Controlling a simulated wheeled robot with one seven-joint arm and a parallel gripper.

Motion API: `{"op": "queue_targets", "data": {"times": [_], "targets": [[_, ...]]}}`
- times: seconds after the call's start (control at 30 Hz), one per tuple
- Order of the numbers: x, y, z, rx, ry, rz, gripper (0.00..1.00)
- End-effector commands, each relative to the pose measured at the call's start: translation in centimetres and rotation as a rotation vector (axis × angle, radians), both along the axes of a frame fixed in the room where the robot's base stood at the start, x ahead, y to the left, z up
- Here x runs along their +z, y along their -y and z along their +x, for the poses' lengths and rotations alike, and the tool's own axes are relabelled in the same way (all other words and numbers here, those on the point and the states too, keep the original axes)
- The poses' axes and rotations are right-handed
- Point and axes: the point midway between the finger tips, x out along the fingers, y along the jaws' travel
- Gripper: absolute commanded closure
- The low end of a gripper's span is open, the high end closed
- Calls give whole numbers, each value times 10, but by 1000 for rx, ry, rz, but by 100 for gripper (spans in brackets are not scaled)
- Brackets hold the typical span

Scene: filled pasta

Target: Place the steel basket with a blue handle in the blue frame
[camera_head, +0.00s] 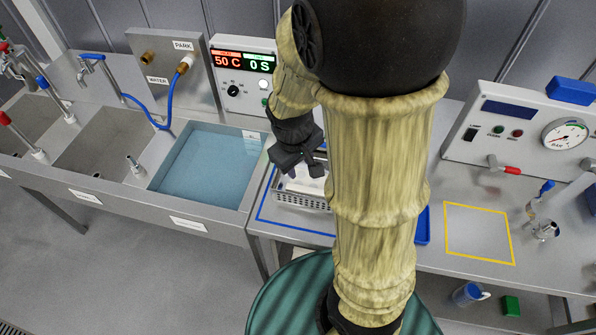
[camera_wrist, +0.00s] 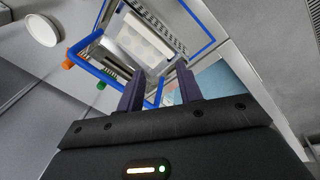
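The steel basket (camera_head: 302,201) sits on the steel table inside the blue frame (camera_head: 290,227) marked on the tabletop, as far as I can see. My arm hides its right part in the head view. In the wrist view the basket (camera_wrist: 180,42) shows perforated walls and a pale patterned inside, with blue frame lines (camera_wrist: 203,18) beside it. The blue handle (camera_wrist: 88,67) appears as a thick blue bar near my fingers. My gripper (camera_head: 308,172) is above the basket. In the wrist view my gripper (camera_wrist: 160,78) has its two dark fingers apart; I cannot tell whether the handle lies between them.
A water-filled basin (camera_head: 207,165) lies left of the frame, with a control box (camera_head: 245,80) behind it. A yellow frame (camera_head: 480,258) lies empty to the right. A gauge panel (camera_head: 525,130) stands behind that. A blue tray edge (camera_head: 423,228) shows beside my arm.

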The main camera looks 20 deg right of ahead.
Motion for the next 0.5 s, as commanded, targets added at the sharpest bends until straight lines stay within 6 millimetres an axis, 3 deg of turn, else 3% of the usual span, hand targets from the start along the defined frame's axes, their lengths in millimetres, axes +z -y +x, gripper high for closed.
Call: {"op": "queue_targets", "data": {"times": [0.2,0.5], "targets": [[10,-12,-28,-241,84,157,64],[13,-18,-38,-334,116,206,64]]}}
